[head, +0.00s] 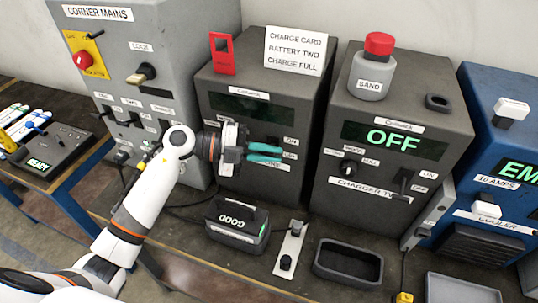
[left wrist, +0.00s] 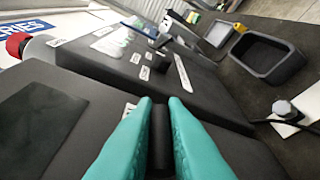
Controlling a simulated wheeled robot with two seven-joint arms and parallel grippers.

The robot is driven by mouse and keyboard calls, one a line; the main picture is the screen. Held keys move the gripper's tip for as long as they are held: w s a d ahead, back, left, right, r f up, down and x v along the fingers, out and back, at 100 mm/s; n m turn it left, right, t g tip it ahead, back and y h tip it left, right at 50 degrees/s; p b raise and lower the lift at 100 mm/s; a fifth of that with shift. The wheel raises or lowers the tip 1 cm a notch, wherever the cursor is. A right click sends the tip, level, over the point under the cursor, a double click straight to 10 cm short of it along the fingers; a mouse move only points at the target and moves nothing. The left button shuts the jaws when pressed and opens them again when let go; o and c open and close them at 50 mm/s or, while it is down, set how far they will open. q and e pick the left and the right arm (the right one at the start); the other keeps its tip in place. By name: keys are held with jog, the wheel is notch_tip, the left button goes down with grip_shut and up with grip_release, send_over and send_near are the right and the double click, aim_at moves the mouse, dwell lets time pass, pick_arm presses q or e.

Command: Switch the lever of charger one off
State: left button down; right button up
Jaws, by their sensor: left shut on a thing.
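Charger one (head: 262,110) is the dark grey box left of centre, with a dark, blank display (head: 245,107). Small ON and OFF labels (head: 290,148) show on its front at the right. My left gripper (head: 280,153) reaches its front from the left, its teal fingers beside these labels. In the left wrist view the fingers (left wrist: 160,110) are closed around the black lever (left wrist: 160,140) of charger one. In the head view the gripper hides most of the lever and part of the nameplate. My right gripper is out of view.
Charger two (head: 345,135) stands to the right, its display reading OFF, with its own lever (head: 404,183). A battery marked GOOD (head: 238,222), a small metal plate with a knob (head: 291,245) and an empty black tray (head: 348,262) lie on the bench. The corner mains cabinet (head: 150,35) stands left.

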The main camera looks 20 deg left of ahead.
pick_arm(q)
jog(key=shift+w+f+m+t+h+b, duration=0.1)
jog(key=shift+f+m+t+h+b, duration=0.3)
jog(key=shift+m+b, duration=1.35)
jog(key=shift+s+f+m+t+h+b, duration=0.1)
jog(key=shift+f+m+h+b, duration=0.55)
jog(key=shift+b, duration=2)
jog(key=shift+w+f+m+t+h+b, duration=0.1)
jog(key=shift+f+m+t+h+b, duration=0.15)
jog(key=shift+f+m+b, duration=1.4)
jog(key=shift+r+n+b, duration=0.25)
jog(key=shift+r+b, duration=0.35)
jog(key=shift+r, duration=0.25)
jog(key=c, duration=1.5)
grip_release()
jog(key=shift+w, duration=0.1)
